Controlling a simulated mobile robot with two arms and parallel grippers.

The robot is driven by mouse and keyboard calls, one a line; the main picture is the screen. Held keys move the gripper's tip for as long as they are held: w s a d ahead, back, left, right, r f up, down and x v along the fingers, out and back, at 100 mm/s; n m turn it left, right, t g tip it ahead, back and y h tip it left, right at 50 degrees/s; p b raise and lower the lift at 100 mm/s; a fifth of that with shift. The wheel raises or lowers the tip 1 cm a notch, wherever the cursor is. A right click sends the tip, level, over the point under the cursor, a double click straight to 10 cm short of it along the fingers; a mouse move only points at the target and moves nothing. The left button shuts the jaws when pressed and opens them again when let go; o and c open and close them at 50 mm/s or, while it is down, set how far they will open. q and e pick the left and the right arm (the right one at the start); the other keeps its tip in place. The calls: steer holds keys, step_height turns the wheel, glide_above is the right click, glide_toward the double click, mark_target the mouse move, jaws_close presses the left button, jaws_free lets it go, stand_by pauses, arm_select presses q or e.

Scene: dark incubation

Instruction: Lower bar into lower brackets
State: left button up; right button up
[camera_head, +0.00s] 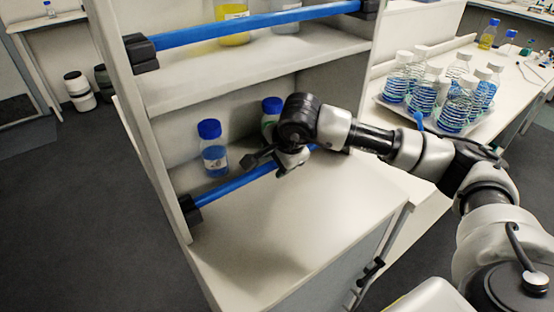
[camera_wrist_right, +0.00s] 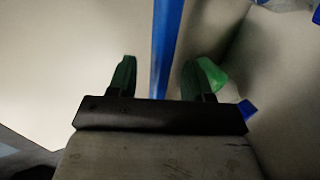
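The blue lower bar (camera_head: 235,184) runs across the front of the lower shelf. Its left end meets the black left lower bracket (camera_head: 189,208); its right end and the right bracket are mostly hidden behind my right arm. My right gripper (camera_head: 268,164) is at the middle of the bar. In the right wrist view the bar (camera_wrist_right: 164,50) passes between the two fingers of the gripper (camera_wrist_right: 164,78), with a gap on each side, so the gripper is open. My left gripper is not in view.
Blue-capped bottles (camera_head: 213,150) stand on the lower shelf behind the bar. Another blue bar (camera_head: 250,27) crosses the upper shelf. A tray (camera_head: 420,118) of several bottles is on the right bench. The surface in front of the lower bar (camera_head: 290,235) is clear.

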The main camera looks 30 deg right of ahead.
steer(key=b+v, duration=0.1)
steer(key=v, duration=0.9)
steer(key=shift+s+r+b, duration=0.2)
steer(key=shift+r+b, duration=0.2)
